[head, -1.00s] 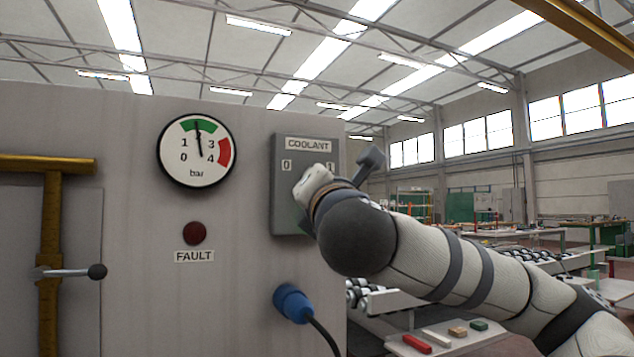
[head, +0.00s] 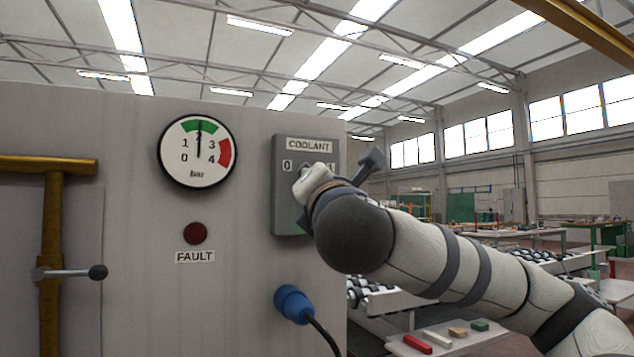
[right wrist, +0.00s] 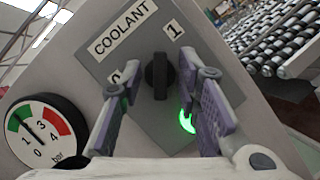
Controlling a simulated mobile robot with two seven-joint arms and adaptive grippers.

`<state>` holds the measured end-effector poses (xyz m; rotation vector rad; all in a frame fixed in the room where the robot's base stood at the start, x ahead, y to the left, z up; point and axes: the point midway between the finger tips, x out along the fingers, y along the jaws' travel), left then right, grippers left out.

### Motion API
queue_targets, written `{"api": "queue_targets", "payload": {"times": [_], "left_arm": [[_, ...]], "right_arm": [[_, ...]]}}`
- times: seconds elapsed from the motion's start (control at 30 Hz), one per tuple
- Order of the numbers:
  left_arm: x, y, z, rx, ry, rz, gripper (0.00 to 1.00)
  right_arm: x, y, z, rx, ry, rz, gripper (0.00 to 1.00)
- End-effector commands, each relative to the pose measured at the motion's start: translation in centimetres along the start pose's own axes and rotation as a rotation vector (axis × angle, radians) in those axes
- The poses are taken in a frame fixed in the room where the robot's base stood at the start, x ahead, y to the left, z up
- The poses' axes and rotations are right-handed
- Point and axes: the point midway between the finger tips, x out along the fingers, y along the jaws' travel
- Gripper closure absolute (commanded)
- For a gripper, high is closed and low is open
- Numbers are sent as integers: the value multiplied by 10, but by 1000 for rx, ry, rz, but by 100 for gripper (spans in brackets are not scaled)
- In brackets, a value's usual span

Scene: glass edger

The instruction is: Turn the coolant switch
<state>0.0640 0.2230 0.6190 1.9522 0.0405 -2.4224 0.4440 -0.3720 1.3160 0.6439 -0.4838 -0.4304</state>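The grey coolant switch box (head: 285,215) is on the right side of the machine panel, labelled COOLANT with 0 and 1. Its black knob (right wrist: 158,75) shows in the right wrist view, its long axis pointing nearer the 1 than the 0. In the head view my right arm hides the knob. My right gripper (right wrist: 160,85) is open, with one finger on each side of the knob and visible gaps to it. A green lamp (right wrist: 187,122) on the box is lit, partly behind the right-hand finger. My left gripper is not in view.
A pressure gauge (head: 198,151) reads about 2 bar. Below it are a dark red FAULT lamp (head: 195,233) and a blue plug (head: 292,303) with a cable. A yellow bar frame (head: 52,215) stands at left. Roller conveyors and tables lie beyond the panel's right edge.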

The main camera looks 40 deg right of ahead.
Motion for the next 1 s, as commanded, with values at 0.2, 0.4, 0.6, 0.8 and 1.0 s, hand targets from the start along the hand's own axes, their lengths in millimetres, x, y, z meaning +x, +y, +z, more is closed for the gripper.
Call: {"api": "queue_targets", "payload": {"times": [0.2, 0.4, 0.6, 0.8, 1.0], "left_arm": [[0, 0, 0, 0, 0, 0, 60], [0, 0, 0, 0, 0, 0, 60], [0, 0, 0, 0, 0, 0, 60], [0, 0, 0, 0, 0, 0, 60], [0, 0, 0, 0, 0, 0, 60]], "right_arm": [[-22, 1, 0, -1, 1, 3, 70], [-62, 1, 0, 0, 1, 4, 70], [-76, 0, 0, -1, 0, 0, 70], [-75, 0, 0, 0, 0, 0, 70], [-75, 0, 0, 0, 0, 0, 70]]}}
